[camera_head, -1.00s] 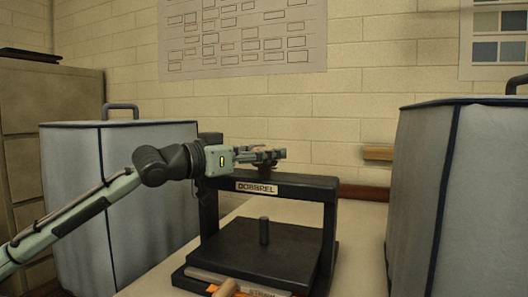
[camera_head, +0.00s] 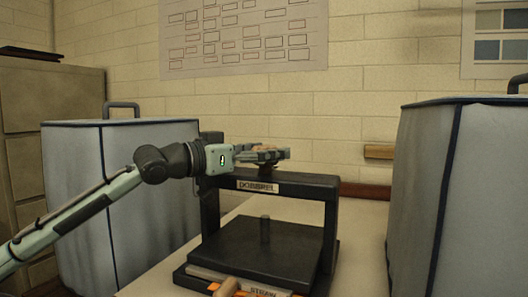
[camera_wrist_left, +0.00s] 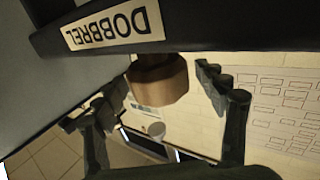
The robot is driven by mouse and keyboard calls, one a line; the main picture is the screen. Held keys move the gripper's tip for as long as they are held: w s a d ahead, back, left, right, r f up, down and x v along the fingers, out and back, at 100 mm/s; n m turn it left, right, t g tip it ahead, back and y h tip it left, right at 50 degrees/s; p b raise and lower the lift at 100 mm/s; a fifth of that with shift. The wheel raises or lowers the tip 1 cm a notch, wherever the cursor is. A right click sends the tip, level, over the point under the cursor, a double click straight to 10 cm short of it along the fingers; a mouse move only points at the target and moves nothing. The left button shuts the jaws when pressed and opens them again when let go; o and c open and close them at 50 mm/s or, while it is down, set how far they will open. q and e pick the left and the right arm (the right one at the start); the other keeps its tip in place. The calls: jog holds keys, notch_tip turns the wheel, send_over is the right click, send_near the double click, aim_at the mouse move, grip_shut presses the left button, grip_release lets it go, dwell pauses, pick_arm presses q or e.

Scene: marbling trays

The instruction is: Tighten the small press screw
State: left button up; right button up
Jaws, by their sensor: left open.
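The small press is a black frame (camera_head: 329,215) with a DOBBREL label on its top beam and a dark plate (camera_head: 285,240) with a short post (camera_head: 265,231) below. Its brown round screw knob (camera_wrist_left: 158,80) shows in the left wrist view; in the head view the screw (camera_head: 268,169) stands on the beam, partly hidden by my fingers. My left gripper (camera_head: 283,154) reaches in from the left just above the beam, open. In the left wrist view its fingers (camera_wrist_left: 162,88) stand on either side of the knob, with gaps visible; I see no grip on it. My right gripper is out of view.
Grey-blue covered boxes stand at left (camera_head: 75,200) and right (camera_head: 425,200) of the press. A tool with an orange part (camera_head: 229,287) lies at the press's front edge. The pale tabletop (camera_head: 358,235) is clear right of the press. A brick wall stands behind.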

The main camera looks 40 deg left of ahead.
pick_arm(q)
jog(key=shift+s, duration=0.15)
jog(key=v, duration=1.1)
jog(key=shift+s, duration=0.35)
jog(key=shift+a, duration=0.15)
